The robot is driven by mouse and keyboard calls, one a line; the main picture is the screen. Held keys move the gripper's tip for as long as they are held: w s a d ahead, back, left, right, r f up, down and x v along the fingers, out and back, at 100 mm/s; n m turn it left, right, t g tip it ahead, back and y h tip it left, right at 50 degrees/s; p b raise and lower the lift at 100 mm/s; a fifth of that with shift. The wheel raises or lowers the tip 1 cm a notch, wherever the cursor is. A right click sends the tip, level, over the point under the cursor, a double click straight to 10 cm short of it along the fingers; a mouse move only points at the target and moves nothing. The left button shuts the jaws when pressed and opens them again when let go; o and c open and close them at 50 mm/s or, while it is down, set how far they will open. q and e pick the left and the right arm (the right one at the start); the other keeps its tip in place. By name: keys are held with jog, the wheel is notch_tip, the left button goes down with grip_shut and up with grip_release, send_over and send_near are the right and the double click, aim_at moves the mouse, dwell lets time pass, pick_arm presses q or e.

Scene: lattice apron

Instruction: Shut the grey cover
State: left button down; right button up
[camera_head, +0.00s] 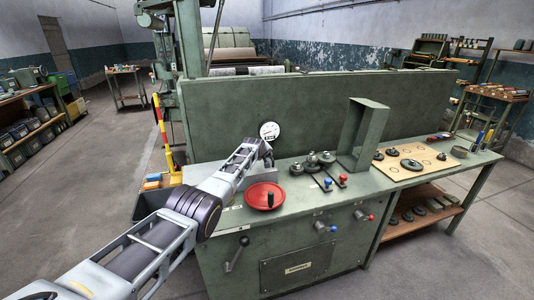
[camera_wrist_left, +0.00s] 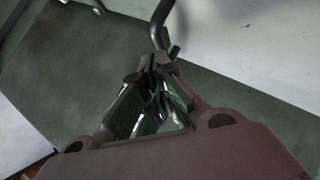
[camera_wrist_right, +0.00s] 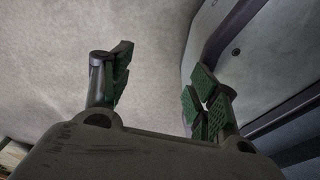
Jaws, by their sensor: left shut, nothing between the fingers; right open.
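My right gripper (camera_wrist_right: 160,75) is open and empty above bare floor, outside the head view.
A tall green panel (camera_head: 320,110) rises behind, with a white gauge (camera_head: 269,131). A wooden board (camera_head: 415,160) holds dark discs at right.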

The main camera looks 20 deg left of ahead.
pick_arm(q)
jog(key=shift+w+d+f+b, duration=0.1)
jog(key=shift+f+b, duration=0.3)
jog(key=shift+f, duration=0.35)
jog(key=shift+d+f+b, duration=0.15)
jog(key=shift+f+b, duration=0.1)
jog(key=shift+b, duration=0.1)
jog(key=shift+d+f, duration=0.15)
jog(key=shift+f, duration=0.25)
jog(key=shift+s, duration=0.2)
pick_arm(e)
jog(key=shift+w+d+f, duration=0.65)
jog(key=shift+d+f, duration=0.1)
jog(key=shift+d, duration=0.15)
pick_arm(q)
jog(key=shift+d, duration=0.15)
pick_arm(e)
jog(key=shift+d, duration=0.1)
pick_arm(q)
jog(key=shift+s+r, duration=0.25)
